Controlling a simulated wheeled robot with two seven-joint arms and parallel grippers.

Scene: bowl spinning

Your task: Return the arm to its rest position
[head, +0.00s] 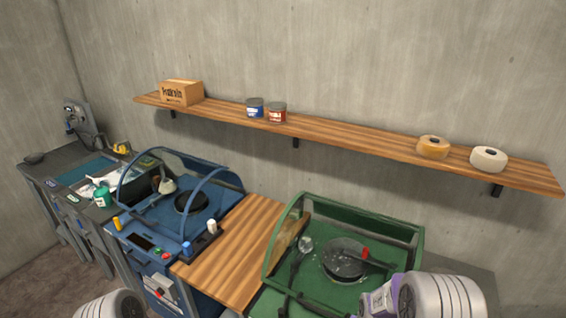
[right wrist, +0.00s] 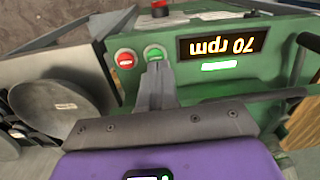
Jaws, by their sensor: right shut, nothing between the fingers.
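My right gripper (right wrist: 155,72) shows in the right wrist view as a grey finger pair closed together, with nothing between. Its tips are just in front of the green round button (right wrist: 154,53) on the green machine's front panel (right wrist: 190,80); I cannot tell whether they touch it. My right arm (head: 440,296) shows at the lower right of the head view, with a purple wrist part (head: 378,302); its fingers are hidden there. My left arm (head: 110,305) shows only as a pale link at the bottom left, and the left gripper is out of view.
The panel has a red button (right wrist: 126,59) and a lit display (right wrist: 224,46) reading 70 rpm, upside down. A grey bowl (right wrist: 60,108) lies left. The green machine (head: 300,295) holds a dark bowl (head: 345,268). A blue machine (head: 180,232), wooden board (head: 235,245) and wall shelf (head: 350,142) stand beyond.

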